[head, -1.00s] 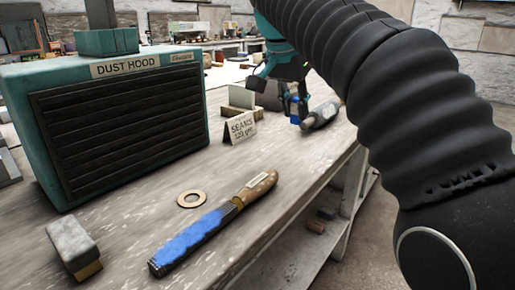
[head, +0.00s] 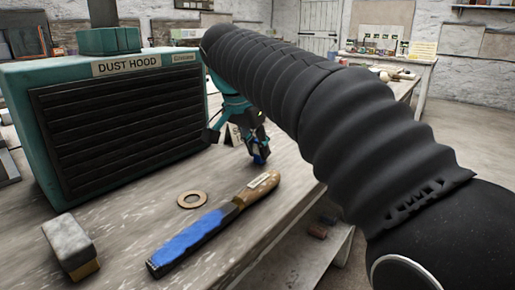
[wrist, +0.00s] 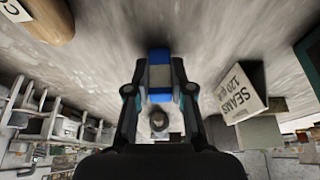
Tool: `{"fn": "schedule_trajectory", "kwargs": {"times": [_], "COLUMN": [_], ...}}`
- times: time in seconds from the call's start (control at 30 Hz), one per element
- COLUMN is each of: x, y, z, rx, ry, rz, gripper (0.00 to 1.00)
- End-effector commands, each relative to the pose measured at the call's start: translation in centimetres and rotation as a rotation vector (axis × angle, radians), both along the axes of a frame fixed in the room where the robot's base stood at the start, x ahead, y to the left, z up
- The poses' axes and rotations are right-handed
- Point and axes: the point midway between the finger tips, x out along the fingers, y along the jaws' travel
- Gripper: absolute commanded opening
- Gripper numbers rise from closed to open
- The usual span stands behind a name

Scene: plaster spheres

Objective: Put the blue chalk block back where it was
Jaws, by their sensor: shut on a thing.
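My gripper (head: 257,150) is low over the workbench, right of the dust hood and beyond the wooden-handled tool. It is shut on the blue chalk block (head: 260,160). In the wrist view the blue chalk block (wrist: 159,53) sits between the fingertips of my gripper (wrist: 159,90), with a pale band around its middle. I cannot tell whether the block touches the bench.
The dust hood (head: 120,130) stands at left. The SEAMS card (wrist: 240,95) stands close beside my gripper. The bench edge (head: 280,220) drops off at right.

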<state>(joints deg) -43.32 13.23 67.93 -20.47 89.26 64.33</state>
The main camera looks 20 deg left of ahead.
Motion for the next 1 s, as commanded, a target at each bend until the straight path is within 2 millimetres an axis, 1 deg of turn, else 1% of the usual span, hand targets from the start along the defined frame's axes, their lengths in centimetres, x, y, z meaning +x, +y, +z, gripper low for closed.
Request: {"fn": "schedule_trajectory", "kwargs": {"times": [0.27, 0.3, 0.4, 0.67, 0.77, 0.87, 1.0], "x": [0.0, 0.0, 0.0, 0.0, 0.0, -0.3, -1.2], "y": [0.0, 0.0, 0.0, 0.0, 0.0, 0.2, 0.6], "z": [-0.2, -0.2, -0.2, -0.1, 0.3, 1.2, 3.5], "rx": [0.000, 0.000, 0.000, 0.000, 0.001, 0.002, 0.003], "ry": [0.000, 0.000, 0.000, 0.000, 0.000, -0.002, -0.002], "rz": [0.000, 0.000, 0.000, 0.000, 0.000, 0.001, 0.002], "gripper": [0.00, 0.24, 0.47, 0.47, 0.47, 0.47, 0.47]}}
